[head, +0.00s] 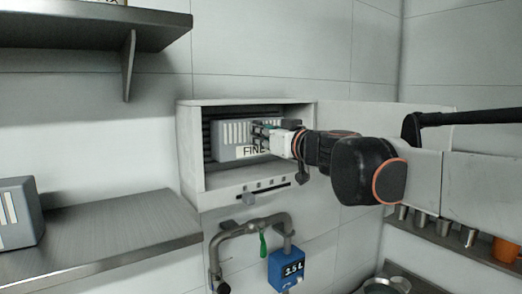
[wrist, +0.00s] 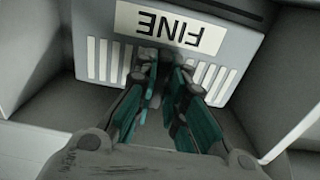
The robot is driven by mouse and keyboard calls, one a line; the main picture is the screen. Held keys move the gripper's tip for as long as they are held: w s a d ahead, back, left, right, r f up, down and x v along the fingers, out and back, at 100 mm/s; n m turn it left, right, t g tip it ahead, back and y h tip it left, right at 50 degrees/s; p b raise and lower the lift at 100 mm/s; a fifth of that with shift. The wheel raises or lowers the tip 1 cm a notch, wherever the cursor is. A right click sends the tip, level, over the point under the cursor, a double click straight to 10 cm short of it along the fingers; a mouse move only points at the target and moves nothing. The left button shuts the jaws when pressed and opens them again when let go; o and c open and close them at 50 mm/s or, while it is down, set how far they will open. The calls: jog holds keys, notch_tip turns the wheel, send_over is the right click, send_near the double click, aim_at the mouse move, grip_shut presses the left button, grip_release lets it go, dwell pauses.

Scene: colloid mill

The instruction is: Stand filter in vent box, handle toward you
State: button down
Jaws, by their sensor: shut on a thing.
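The grey filter (head: 226,139) stands inside the white vent box (head: 190,158) on the wall in the head view. It has white slats and a label reading FINE, and the label appears upside down in the wrist view (wrist: 122,17). My gripper (head: 264,136) reaches into the box from the right and is at the filter's front face. In the wrist view the teal-padded fingers (wrist: 164,75) close on something at the face between the slats. The handle itself is hidden by the fingers. Dark ribs show behind the filter.
A metal shelf (head: 105,225) at left holds another grey slatted block (head: 17,213). An upper shelf (head: 90,28) hangs above it. Below the box are a pipe with a green lever (head: 263,245) and a blue 3.5 L unit (head: 287,268). Cups and an orange pot (head: 506,248) stand at right.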

aim_at(255, 148)
jog(key=shift+w+a+f, duration=0.1)
jog(key=shift+w+f, duration=0.05)
jog(key=shift+f, duration=0.9)
jog(key=shift+w+a+f, duration=0.1)
jog(key=shift+f, duration=0.9)
jog(key=shift+f, duration=0.15)
jog(key=c, duration=1.6)
grip_release()
jog(key=shift+c, duration=0.2)
jog(key=shift+r, duration=0.2)
jog(key=v, duration=1.2)
